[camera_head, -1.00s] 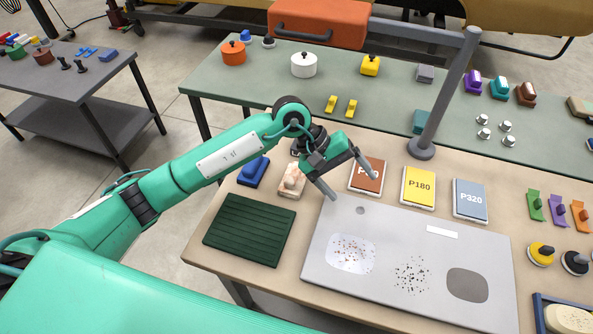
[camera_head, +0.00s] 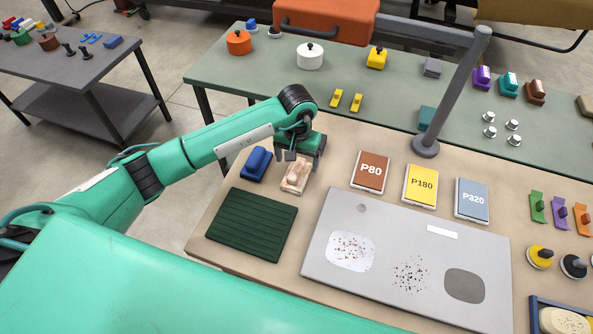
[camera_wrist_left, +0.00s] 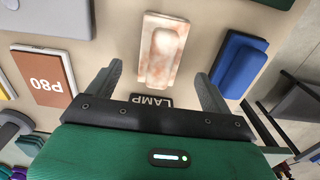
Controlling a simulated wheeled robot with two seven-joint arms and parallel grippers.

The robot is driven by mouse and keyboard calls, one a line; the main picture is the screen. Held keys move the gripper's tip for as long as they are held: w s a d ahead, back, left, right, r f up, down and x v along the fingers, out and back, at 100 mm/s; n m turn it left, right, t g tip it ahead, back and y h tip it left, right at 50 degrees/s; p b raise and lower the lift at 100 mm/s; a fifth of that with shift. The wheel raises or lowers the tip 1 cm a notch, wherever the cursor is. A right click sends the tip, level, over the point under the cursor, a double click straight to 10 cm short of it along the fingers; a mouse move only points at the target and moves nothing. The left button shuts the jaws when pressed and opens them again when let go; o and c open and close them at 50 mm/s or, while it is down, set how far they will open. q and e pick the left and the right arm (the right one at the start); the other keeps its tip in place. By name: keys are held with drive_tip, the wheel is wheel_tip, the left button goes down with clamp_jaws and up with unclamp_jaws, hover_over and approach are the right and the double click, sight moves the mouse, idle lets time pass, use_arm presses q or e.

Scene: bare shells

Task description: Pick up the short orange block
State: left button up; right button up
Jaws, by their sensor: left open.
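A pale orange, mottled block with a raised grip (camera_head: 295,177) lies on the tan bench, between a blue block and the sanding sheets. In the left wrist view the same block (camera_wrist_left: 163,50) lies ahead, roughly centred between the finger lines. My left gripper (camera_head: 300,158) is open and points down over the block's far end. In the wrist view its two fingers (camera_wrist_left: 160,78) are spread wider than the block, with nothing between them gripped. Whether the fingers reach down to block height is hard to tell. My right gripper is not in view.
The blue block (camera_head: 256,164) is close on the left. A dark green ribbed mat (camera_head: 249,226) lies in front. The P80 sheet (camera_head: 370,172) and a grey panel (camera_head: 335,225) are to the right. A grey post (camera_head: 450,95) rises behind.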

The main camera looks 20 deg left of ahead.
sight(297, 167)
use_arm(q)
drive_tip(key=shift+f+p, duration=0.6)
drive_tip(key=shift+f, duration=0.1)
wheel_tip(297, 167, down, 3)
drive_tip(key=shift+s+f+p, duration=0.1)
drive_tip(key=shift+p, duration=0.7)
drive_tip(key=shift+f, duration=0.5)
drive_tip(key=c, duration=1.1)
drive_tip(key=shift+r, duration=0.1)
drive_tip(key=shift+r, duration=0.55)
drive_tip(key=shift+r+b, duration=2.95)
drive_tip(key=shift+r, duration=6.45)
